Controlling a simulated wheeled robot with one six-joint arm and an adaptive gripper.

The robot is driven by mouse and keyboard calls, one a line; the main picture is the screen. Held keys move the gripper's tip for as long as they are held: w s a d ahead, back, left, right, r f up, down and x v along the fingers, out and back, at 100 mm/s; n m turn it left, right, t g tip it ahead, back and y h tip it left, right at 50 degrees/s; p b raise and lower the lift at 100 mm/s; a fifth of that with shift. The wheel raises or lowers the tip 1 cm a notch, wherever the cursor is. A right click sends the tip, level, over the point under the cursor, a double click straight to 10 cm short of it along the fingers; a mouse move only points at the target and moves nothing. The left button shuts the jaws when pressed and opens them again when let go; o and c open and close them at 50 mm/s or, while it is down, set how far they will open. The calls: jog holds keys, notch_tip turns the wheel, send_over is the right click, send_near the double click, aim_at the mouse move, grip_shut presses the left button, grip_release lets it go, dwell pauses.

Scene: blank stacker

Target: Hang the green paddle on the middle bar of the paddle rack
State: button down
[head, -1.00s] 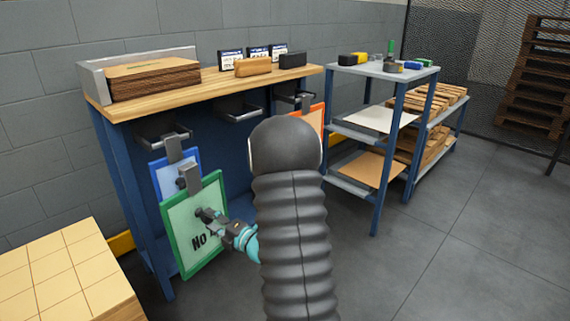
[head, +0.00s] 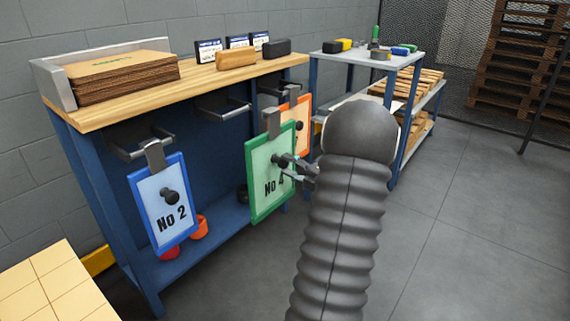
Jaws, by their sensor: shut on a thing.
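The green paddle (head: 259,168), marked No 4, hangs upright in my gripper (head: 293,167), which is shut on its front knob. A grey hook (head: 271,121) rises from its top edge. The rack's middle bar (head: 223,107) sits under the bench top, left of the hook and apparently behind it; it looks empty. The blue paddle (head: 163,208), No 2, hangs on the left bar (head: 130,147). The orange paddle (head: 303,114) hangs at the right bar (head: 268,91), partly hidden behind the green paddle. My arm hides part of the right side.
The wooden bench top (head: 120,105) overhangs the bars and carries a stack of brown sheets (head: 125,79) and blocks. Red and orange cups (head: 200,228) stand on the lower blue shelf. A tiled table (head: 38,290) is at lower left. Open floor lies to the right.

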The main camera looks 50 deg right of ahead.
aim_at(273, 157)
jog(key=shift+w+a+r, duration=0.1)
jog(key=shift+w+a, duration=0.05)
jog(key=shift+w, duration=2.2)
jog(key=shift+w+a+r, duration=0.1)
jog(key=shift+w+a, duration=0.05)
jog(key=shift+w, duration=2.2)
jog(key=w+f+b, duration=0.2)
jog(key=w, duration=0.4)
jog(key=shift+w+a+f+b, duration=0.15)
jog(key=shift+w+a+b, duration=0.1)
jog(key=shift+b, duration=0.05)
